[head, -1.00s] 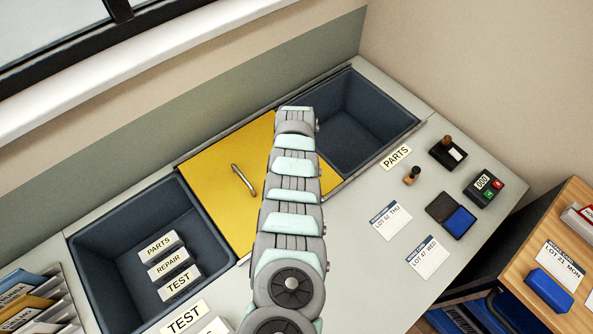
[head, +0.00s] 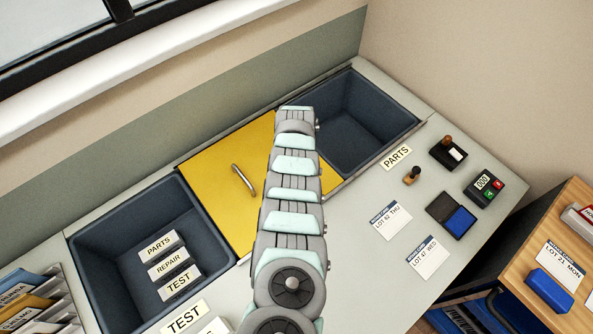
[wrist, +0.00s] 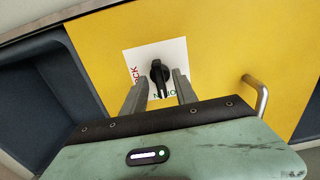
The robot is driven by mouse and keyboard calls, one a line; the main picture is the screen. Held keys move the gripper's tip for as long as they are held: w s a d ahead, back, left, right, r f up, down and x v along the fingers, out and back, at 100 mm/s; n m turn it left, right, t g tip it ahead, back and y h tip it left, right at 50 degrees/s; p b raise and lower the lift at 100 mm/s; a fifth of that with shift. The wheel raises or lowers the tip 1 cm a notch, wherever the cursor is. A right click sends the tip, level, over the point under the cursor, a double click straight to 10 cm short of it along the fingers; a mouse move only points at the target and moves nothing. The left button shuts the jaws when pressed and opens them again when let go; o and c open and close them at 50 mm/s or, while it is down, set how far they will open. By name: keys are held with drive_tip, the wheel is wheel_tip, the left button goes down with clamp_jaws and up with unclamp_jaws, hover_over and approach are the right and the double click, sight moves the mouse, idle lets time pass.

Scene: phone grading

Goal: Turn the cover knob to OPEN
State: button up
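The cover is a yellow panel (head: 222,177) with a metal bar handle (head: 243,180), and it lies flat between two dark bins. In the wrist view the cover (wrist: 225,50) carries a white plate (wrist: 177,50) with a black knob (wrist: 157,73). Red letters, partly hidden, are at the plate's left and green ones at its lower edge. The knob's narrow end lies toward the green letters; I cannot tell which end is its pointer. My gripper (wrist: 160,77) is open, with one finger on each side of the knob and gaps showing. In the head view my arm hides knob and gripper.
The bar handle (wrist: 258,95) stands up close to the right of my gripper. Dark bins flank the cover, left (head: 88,255) and right (head: 405,128). Stamps, a blue ink pad (head: 458,219) and lot cards lie at the right.

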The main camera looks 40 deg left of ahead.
wheel_tip(320, 180, up, 11)
drive_tip(key=p, duration=0.2)
idle(0.3)
drive_tip(key=shift+f, duration=0.1)
idle(0.3)
